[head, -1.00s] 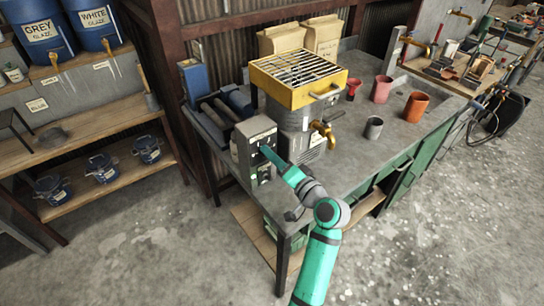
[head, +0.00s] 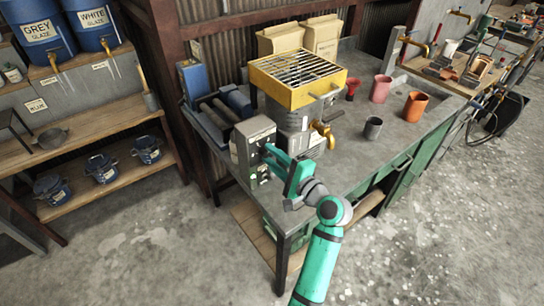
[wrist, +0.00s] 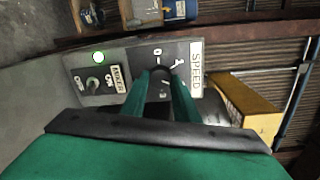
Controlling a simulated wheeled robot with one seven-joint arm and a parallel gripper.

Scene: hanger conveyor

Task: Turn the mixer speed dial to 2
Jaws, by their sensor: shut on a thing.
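The grey mixer control box (head: 256,138) stands at the near left corner of the workbench. In the head view my gripper (head: 268,153) reaches the front of the box.
The mixer (head: 298,78) with a yellow grated top and brass tap (head: 322,132) stands beside the box. Several cups, including a grey one (head: 373,128), are on the workbench (head: 350,160). Shelves with blue buckets (head: 102,167) are at the left. The floor in front is clear.

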